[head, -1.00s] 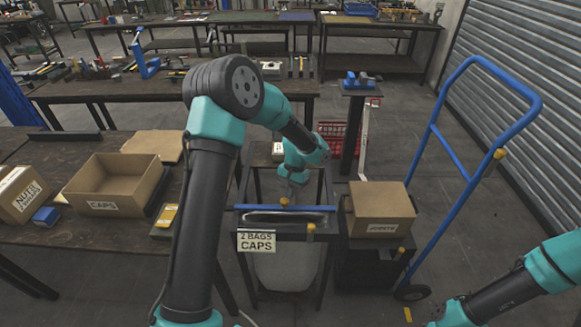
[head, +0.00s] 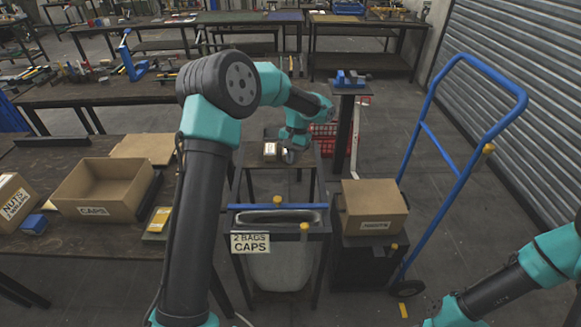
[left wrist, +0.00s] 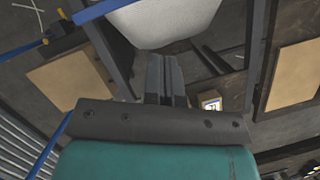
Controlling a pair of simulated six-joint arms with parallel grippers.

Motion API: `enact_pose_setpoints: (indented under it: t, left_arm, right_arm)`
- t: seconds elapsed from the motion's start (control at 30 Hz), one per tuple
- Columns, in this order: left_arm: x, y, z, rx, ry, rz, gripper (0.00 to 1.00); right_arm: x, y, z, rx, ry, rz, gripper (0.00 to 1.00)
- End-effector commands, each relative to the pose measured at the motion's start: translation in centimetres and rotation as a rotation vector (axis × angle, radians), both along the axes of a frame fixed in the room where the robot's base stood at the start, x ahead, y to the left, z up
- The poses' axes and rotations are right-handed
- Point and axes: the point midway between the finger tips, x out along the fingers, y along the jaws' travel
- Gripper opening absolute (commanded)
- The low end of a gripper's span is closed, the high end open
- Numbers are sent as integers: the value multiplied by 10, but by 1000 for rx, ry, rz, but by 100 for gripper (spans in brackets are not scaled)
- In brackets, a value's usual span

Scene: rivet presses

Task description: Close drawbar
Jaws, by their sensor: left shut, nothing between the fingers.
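The drawbar appears to be the blue bar (head: 252,206) across the top of the dark bag stand, with a yellow knob (head: 277,200) at its middle. A second yellow knob (head: 305,226) is on the near rail. The bag mouth shows as a gap between bar and near rail. My left gripper (head: 288,156) is beyond the bar, over a small table, apart from the bar. In the left wrist view its fingers (left wrist: 166,82) are together and empty; the blue bar (left wrist: 97,11) and white bag (left wrist: 165,20) show above. My right gripper is out of view.
A small box (head: 270,149) is on the small table beside my left gripper. A carton (head: 375,205) stands right of the stand, and a blue hand truck (head: 458,190) farther right.

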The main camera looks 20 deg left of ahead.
Motion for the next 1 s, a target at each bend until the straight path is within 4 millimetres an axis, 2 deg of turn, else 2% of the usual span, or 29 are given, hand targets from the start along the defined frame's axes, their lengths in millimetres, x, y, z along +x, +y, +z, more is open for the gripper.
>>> enact_pose_setpoints:
  t: [0.33, 0.57, 0.87, 1.0]
  left_arm:
    - [1, 0, 1, 0, 1, 0, 0]
    - [17, 12, 3, -1, 1, 3, 0]
    - [16, 12, 2, -1, 2, 1, 0]
    - [14, 12, -5, -1, 3, 1, 0]
  right_arm:
    - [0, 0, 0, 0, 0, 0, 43]
    - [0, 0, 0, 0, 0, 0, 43]
    - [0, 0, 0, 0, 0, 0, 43]
    - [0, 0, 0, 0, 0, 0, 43]
